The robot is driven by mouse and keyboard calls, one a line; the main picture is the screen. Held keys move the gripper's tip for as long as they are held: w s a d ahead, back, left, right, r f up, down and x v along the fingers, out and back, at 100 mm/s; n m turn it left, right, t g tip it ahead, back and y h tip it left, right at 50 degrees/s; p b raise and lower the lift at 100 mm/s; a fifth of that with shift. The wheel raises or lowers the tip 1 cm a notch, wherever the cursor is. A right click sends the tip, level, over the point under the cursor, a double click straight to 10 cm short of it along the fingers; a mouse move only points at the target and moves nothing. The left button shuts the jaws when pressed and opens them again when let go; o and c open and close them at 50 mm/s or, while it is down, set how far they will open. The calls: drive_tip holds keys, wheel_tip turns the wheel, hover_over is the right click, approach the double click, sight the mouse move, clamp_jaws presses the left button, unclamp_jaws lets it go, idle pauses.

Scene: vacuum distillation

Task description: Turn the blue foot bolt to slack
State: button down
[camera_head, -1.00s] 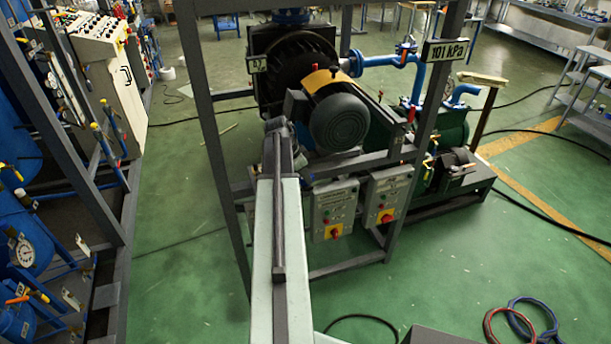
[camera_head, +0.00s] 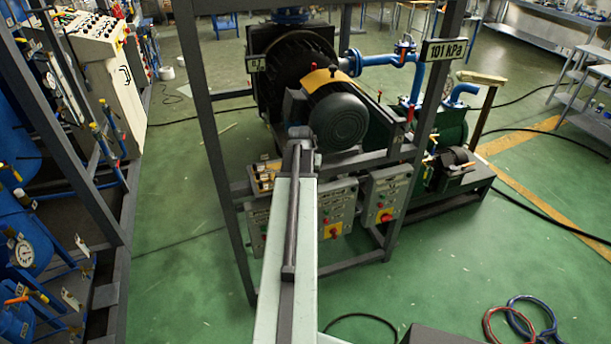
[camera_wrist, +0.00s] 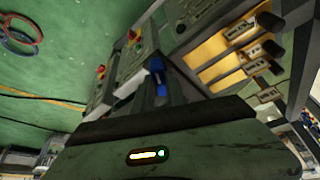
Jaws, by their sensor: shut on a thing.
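The blue foot bolt (camera_wrist: 157,68) shows in the wrist view as a small blue piece at the tips of my gripper (camera_wrist: 159,82). My gripper is shut on it. The dark gripper body fills the lower part of that view and hides the bolt's lower end. In the head view my gripper (camera_head: 300,136) is at the far end of the pale arm, in front of the motor.
Switch boxes (camera_head: 386,196) hang on the grey frame (camera_head: 210,120) beside my arm. A yellow panel with black handles (camera_wrist: 230,52) is close by on the right in the wrist view. The motor (camera_head: 340,122) stands behind. Hoses (camera_head: 520,318) lie on otherwise open floor at right.

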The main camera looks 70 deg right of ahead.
drive_tip(key=n+t, duration=0.1)
drive_tip(key=n, duration=0.1)
drive_tip(key=n+t+y, duration=0.1)
drive_tip(key=n, duration=0.2)
drive_tip(key=shift+s+d, duration=0.15)
drive_tip(key=shift+d, duration=0.05)
drive_tip(key=n+y, duration=0.1)
drive_tip(key=n, duration=0.2)
drive_tip(key=n+t, duration=0.1)
drive_tip(key=n, duration=0.2)
drive_tip(key=shift+n+y, duration=0.4)
drive_tip(key=shift+t, duration=0.3)
drive_tip(key=c, duration=1.4)
unclamp_jaws()
drive_tip(key=shift+o, duration=0.2)
drive_tip(key=shift+s, duration=0.1)
drive_tip(key=p+v, duration=0.7)
drive_tip(key=shift+r, duration=0.35)
